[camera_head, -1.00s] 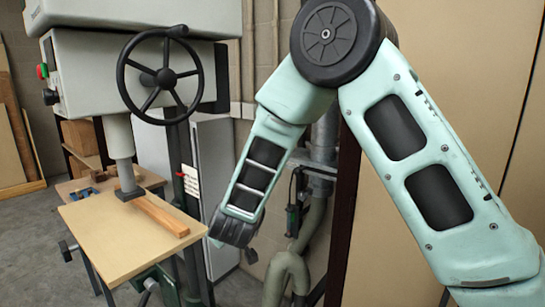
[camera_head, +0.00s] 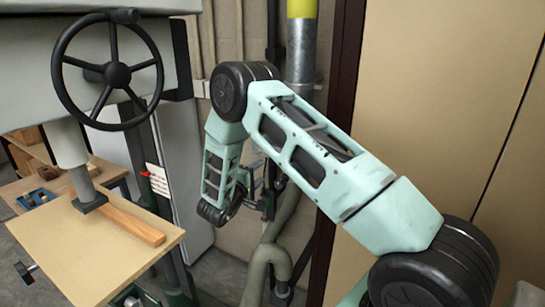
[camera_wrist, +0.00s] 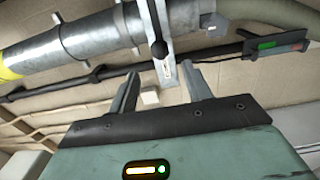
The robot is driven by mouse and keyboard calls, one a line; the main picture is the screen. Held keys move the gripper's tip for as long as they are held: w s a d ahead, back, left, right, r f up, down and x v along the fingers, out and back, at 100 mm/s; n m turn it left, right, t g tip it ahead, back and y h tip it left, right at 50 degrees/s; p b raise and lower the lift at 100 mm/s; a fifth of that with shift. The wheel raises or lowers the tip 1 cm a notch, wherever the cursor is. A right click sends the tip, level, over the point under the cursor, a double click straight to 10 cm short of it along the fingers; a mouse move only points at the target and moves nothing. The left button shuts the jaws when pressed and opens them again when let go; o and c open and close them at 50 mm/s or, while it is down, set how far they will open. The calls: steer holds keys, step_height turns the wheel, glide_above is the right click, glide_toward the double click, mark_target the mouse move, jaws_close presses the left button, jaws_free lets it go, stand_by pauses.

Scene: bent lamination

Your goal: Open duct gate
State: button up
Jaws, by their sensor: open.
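The galvanised duct (camera_head: 301,55) rises behind my arm in the head view, and it runs sideways across the top of the wrist view (camera_wrist: 95,40). A flat pale metal gate plate (camera_wrist: 163,68) crosses the duct in the wrist view. I see no contact with the knob. In the head view the gate is hidden behind my arm.
A thin dark conduit with a green and red-marked fitting (camera_wrist: 275,48) runs beside the duct. A bent flexible hose (camera_head: 265,262) hangs below. A machine with a black handwheel (camera_head: 107,72) and a board table (camera_head: 85,250) stand at left. Tan panels (camera_head: 430,100) stand at right.

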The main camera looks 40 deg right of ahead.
mark_target(271, 162)
steer(key=p+x, duration=0.3)
steer(key=x, duration=0.7)
steer(key=shift+w+d+p, duration=0.1)
steer(key=shift+d+p, duration=0.1)
steer(key=shift+p, duration=0.1)
